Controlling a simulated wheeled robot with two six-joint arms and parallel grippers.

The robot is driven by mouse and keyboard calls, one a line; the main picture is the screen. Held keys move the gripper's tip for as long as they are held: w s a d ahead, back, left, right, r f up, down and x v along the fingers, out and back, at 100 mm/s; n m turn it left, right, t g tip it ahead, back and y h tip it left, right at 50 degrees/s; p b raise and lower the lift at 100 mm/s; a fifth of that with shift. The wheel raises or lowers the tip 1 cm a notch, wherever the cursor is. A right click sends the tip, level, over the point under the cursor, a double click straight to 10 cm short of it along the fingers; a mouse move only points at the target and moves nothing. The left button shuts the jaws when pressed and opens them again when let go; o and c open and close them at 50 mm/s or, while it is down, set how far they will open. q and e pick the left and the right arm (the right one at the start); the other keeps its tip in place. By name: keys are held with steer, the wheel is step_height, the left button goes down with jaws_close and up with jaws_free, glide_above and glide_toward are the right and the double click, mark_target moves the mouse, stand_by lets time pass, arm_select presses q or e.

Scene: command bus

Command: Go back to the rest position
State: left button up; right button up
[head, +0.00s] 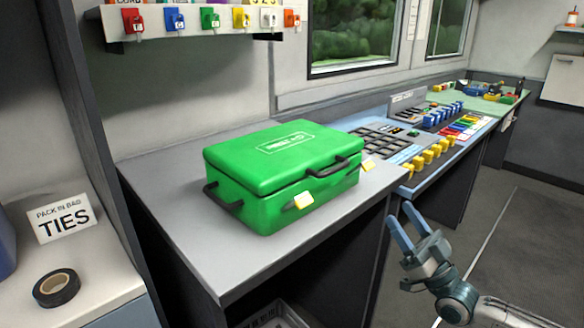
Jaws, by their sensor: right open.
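My right gripper (409,231) is open and empty, with its arm coming in from the lower right. It is in the air in front of the counter edge, to the right of the green first-aid case. Its two blue fingers point up and to the left. My left gripper is not in the head view.
A closed green case (285,165) with yellow latches sits on the grey counter (190,225). A panel with coloured blocks (430,155) lies beyond it. A black tape roll (56,288) and a TIES sign (62,217) are at left. The floor at right is clear.

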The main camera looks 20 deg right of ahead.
steer(key=shift+f, duration=0.1)
